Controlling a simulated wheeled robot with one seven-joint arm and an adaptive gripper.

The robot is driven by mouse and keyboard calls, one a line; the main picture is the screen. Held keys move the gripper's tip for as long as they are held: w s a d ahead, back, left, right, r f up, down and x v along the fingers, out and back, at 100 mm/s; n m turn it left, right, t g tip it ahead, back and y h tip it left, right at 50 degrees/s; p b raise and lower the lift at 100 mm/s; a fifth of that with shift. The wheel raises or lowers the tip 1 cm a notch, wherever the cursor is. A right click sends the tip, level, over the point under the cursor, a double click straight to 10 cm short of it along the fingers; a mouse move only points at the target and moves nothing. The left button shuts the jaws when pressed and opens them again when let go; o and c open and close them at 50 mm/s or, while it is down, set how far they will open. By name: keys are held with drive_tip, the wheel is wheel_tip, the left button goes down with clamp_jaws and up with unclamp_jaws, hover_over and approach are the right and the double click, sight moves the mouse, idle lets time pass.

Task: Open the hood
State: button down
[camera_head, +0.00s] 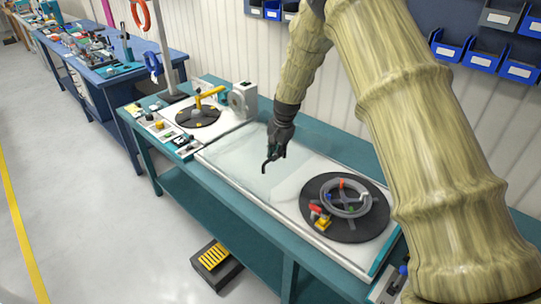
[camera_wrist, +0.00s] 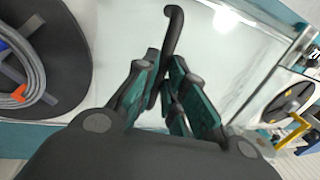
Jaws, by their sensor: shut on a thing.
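The hood (camera_head: 240,163) looks like a clear, glassy panel over the middle of the bench in the head view. I cannot tell whether it lies flat or is slightly raised. It also shows in the wrist view (camera_wrist: 130,60) behind my fingers. A black hooked handle (camera_head: 267,163) sticks out from between my fingers, and its curved end shows in the wrist view (camera_wrist: 173,22). My gripper (camera_head: 277,145) is above the panel and shut on the handle. In the wrist view the fingers (camera_wrist: 165,82) meet around its lower part, which they hide.
A black turntable with a grey cable reel (camera_head: 345,197) sits at the bench's right end. Another turntable with a yellow arm (camera_head: 198,112) and a white unit (camera_head: 243,99) stand left. A yellow-topped pedal (camera_head: 213,257) is on the floor. Blue bins (camera_head: 484,54) hang behind.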

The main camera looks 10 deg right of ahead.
drive_tip(key=c, duration=1.5)
unclamp_jaws()
drive_tip(key=shift+d, duration=0.1)
drive_tip(key=r, duration=0.4)
drive_tip(key=s+d+r, duration=0.1)
drive_tip(key=r, duration=0.6)
drive_tip(key=shift+s+d+r, duration=0.15)
drive_tip(key=shift+s+r, duration=0.2)
drive_tip(key=shift+s, duration=0.05)
